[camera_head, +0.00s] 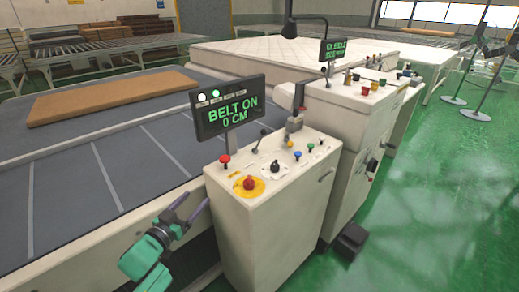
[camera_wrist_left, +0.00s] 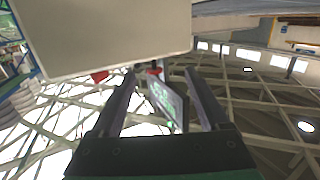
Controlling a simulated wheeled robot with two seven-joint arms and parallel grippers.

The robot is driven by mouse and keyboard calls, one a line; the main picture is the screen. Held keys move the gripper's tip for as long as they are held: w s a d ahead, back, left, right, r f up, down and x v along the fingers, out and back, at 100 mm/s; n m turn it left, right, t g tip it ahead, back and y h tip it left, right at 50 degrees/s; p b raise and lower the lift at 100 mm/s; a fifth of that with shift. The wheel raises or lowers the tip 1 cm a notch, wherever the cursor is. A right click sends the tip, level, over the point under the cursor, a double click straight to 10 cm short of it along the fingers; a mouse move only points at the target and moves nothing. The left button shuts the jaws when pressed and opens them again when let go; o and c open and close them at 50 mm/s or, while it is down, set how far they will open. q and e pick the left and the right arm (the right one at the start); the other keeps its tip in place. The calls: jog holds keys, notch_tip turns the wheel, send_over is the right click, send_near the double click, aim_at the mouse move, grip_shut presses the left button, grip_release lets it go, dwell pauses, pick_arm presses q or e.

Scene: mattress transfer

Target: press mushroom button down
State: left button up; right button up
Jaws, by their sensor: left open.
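A red mushroom-shaped button (camera_head: 248,183) sits on a yellow disc on the sloped top of the near control box (camera_head: 272,240). A smaller red button (camera_head: 225,158) stands on the same panel, farther back near the left edge. My left gripper (camera_head: 198,202) is open and empty, beside the left side of the box and below its top. In the left wrist view, the open fingers (camera_wrist_left: 160,74) frame a red knob (camera_wrist_left: 154,71) and the screen. Another red knob (camera_wrist_left: 100,76) shows left of the fingers, by the box edge. I cannot tell for sure which red knob is which there.
A screen (camera_head: 229,106) reading "BELT ON 0 CM" stands behind the panel. A grey belt (camera_head: 95,180) carries a brown slab (camera_head: 115,97) on the left. A second console (camera_head: 360,96) and a white mattress (camera_head: 270,52) are behind. Green floor is open right.

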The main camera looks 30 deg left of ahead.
aim_at(223, 162)
pick_arm(q)
jog(key=shift+m+t, duration=0.3)
jog(key=shift+t, duration=0.2)
jog(key=w+r, duration=0.1)
jog(key=w, duration=0.4)
jog(key=w+r, duration=0.1)
jog(key=w, duration=0.4)
jog(key=w+r+p, duration=0.1)
jog(key=w, duration=0.4)
jog(key=shift+w+a+r, duration=0.1)
jog(key=shift+a+r, duration=0.05)
jog(key=shift+r, duration=0.15)
jog(key=shift+w+r, duration=0.15)
jog(key=shift+w, duration=0.15)
pick_arm(e)
jog(key=shift+s+r, duration=0.15)
jog(key=shift+r, duration=0.3)
jog(key=shift+a, duration=0.1)
pick_arm(q)
jog(key=c, duration=0.9)
grip_shut()
pick_arm(e)
jog(key=shift+a, duration=0.2)
